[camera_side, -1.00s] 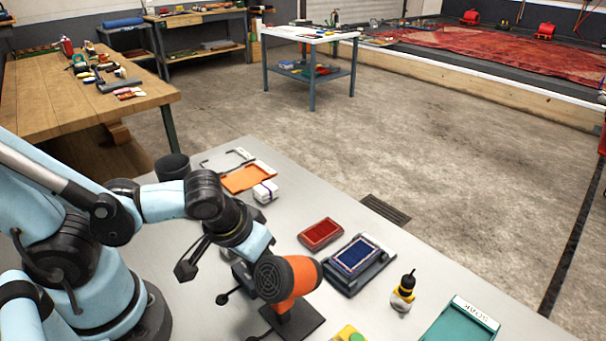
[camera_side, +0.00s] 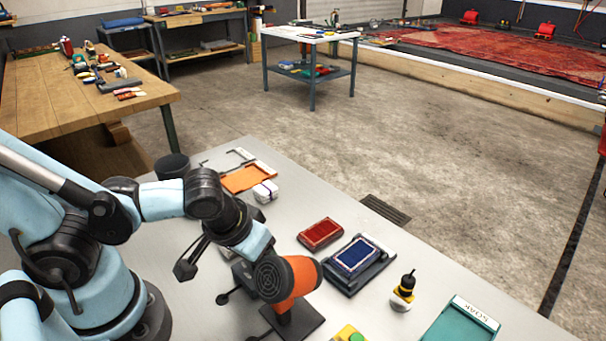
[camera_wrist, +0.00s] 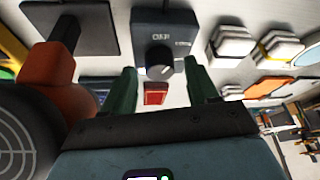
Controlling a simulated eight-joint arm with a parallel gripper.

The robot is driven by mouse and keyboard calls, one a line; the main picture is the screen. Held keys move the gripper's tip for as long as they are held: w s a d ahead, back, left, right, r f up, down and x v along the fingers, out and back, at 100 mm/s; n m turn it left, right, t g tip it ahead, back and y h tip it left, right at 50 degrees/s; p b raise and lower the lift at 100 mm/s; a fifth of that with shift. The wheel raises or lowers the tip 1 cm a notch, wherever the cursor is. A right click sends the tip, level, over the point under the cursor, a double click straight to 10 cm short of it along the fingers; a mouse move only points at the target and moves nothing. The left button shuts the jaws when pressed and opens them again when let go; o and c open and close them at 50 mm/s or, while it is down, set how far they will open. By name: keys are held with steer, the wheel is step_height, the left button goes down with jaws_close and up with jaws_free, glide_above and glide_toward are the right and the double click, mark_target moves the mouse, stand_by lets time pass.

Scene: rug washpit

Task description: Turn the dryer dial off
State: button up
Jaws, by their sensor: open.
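The orange dryer (camera_side: 303,277) with a black round grille sits on a black stand on the grey bench in the side view; it also shows at the left of the wrist view (camera_wrist: 62,95). In the wrist view a dark grey box (camera_wrist: 183,27) carries a round black dial (camera_wrist: 160,62) with pale lettering beside it, too blurred to read surely. My gripper (camera_wrist: 163,80) is open, its two green fingers apart on either side of the dial in the picture. I cannot tell whether they touch it. In the side view the dryer and my wrist hide the fingers and most of the box.
White bundles (camera_wrist: 232,42) and an orange tray (camera_side: 246,178) lie behind my wrist.

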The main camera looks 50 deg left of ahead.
steer(key=v, duration=0.7)
stand_by(0.6)
steer(key=shift+r, duration=0.15)
steer(key=w+r+m+g+h, duration=0.1)
steer(key=w+r+m+g, duration=0.3)
steer(key=m, duration=1.4)
steer(key=shift+s+a+f, duration=0.1)
steer(key=shift+a+f, duration=0.05)
steer(key=shift+f, duration=1.7)
steer(key=shift+s+a+f, duration=0.15)
steer(key=shift+f, duration=1.7)
steer(key=shift+s+a+f, duration=0.1)
steer(key=shift+a+f, duration=0.05)
steer(key=shift+f, duration=1.7)
steer(key=c, duration=1)
